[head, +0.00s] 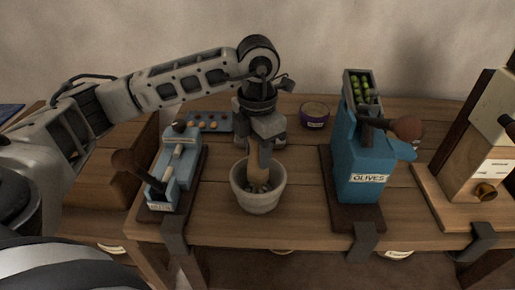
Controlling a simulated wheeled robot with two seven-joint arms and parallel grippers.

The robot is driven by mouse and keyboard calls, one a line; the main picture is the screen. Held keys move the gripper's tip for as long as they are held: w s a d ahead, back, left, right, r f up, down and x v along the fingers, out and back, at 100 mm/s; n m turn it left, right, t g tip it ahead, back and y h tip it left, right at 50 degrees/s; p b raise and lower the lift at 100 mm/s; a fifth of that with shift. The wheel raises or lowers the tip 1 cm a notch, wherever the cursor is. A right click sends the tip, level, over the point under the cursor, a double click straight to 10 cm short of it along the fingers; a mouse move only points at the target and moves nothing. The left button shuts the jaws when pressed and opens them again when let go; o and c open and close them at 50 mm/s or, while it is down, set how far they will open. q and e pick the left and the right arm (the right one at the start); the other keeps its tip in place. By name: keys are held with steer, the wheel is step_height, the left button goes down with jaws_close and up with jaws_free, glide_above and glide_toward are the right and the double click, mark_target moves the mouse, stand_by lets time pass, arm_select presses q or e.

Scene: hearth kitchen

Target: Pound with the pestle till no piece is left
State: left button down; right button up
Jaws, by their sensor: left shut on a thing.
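A pale grey mortar (258,201) stands on the wooden table near its front edge. Some small pieces show at the bottom inside it, too small to tell apart. My left gripper (261,138) points down above the mortar and is shut on the wooden pestle (258,158). The pestle is close to upright and its lower end is inside the mortar, among the pieces. The gripper hides the pestle's top. My right gripper is not in view.
Left of the mortar is a blue clamped device (176,165) with a lever. Behind is a blue tray (204,123) with small round things. A purple bowl (314,116) stands behind right. A blue olives machine (362,160) stands right, a wooden machine (475,150) farther right.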

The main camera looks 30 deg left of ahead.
mark_target(257, 161)
arm_select(q)
steer(key=shift+f+b, duration=1.4)
steer(key=shift+f, duration=0.2)
steer(key=shift+r, duration=0.3)
step_height(257, 161, up, 4)
steer(key=p, duration=0.3)
steer(key=shift+f, duration=0.1)
